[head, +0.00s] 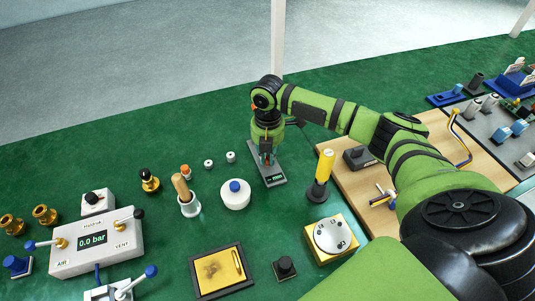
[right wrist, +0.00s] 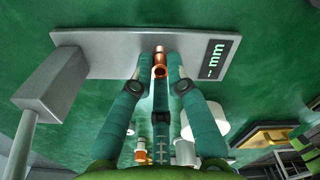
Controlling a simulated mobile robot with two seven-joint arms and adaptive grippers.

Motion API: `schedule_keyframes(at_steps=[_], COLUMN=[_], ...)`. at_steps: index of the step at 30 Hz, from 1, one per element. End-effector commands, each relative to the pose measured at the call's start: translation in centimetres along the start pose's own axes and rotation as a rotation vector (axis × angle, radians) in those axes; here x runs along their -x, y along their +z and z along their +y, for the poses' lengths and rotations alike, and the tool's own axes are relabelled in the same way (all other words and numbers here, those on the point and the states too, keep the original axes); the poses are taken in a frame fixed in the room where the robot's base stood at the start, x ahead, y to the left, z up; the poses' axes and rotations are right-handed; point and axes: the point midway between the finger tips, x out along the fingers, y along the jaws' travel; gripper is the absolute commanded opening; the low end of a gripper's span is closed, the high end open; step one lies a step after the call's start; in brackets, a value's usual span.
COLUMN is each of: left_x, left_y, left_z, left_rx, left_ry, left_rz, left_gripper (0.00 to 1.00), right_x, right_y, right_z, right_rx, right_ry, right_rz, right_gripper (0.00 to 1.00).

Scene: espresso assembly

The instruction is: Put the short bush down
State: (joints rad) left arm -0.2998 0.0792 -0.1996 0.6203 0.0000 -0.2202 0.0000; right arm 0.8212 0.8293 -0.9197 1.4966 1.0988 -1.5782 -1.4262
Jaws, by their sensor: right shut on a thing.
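My right gripper (head: 265,154) points down over the grey measuring gauge (head: 271,178) in the head view. In the right wrist view its teal fingers (right wrist: 160,72) are shut on a small copper-coloured bush (right wrist: 160,71). The bush is at the fingertips, over the grey plate of the gauge (right wrist: 110,50), between its block end and its display. The display reads dashes and "mm". I cannot tell whether the bush touches the plate. In the head view the fingers hide the bush. My left gripper is not in view.
Two small white-grey cylinders (head: 230,156) and a white round pot with a blue knob (head: 235,196) stand left of the gauge. A yellow-handled tool (head: 323,168) stands close on its right. Green table is clear behind the gauge.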

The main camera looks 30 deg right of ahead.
Motion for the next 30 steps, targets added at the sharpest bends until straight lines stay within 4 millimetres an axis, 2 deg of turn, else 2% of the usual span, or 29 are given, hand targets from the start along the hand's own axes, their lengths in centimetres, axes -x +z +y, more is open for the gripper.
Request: schedule_keyframes(at_steps=[10,11,12,23,26,30], left_x=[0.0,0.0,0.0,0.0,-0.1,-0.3], left_y=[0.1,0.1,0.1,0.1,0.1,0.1], left_z=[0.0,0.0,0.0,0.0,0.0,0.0], left_rx=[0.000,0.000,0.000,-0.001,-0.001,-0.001], left_ry=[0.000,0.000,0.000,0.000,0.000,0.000], left_rz=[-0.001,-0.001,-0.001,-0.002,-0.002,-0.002], left_gripper=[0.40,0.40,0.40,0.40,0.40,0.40], right_x=[-0.4,-0.3,-0.3,-0.1,0.8,3.3], right_y=[0.0,0.0,0.0,0.0,0.1,0.1], right_z=[0.0,0.0,0.0,0.0,0.1,0.1], right_rx=[-0.001,-0.001,-0.001,-0.001,-0.001,-0.002], right_ry=[0.001,0.001,0.001,0.002,0.004,0.006], right_rz=[0.000,0.000,0.000,-0.001,-0.001,-0.002], right_gripper=[0.00,0.28,0.40,0.40,0.40,0.40])
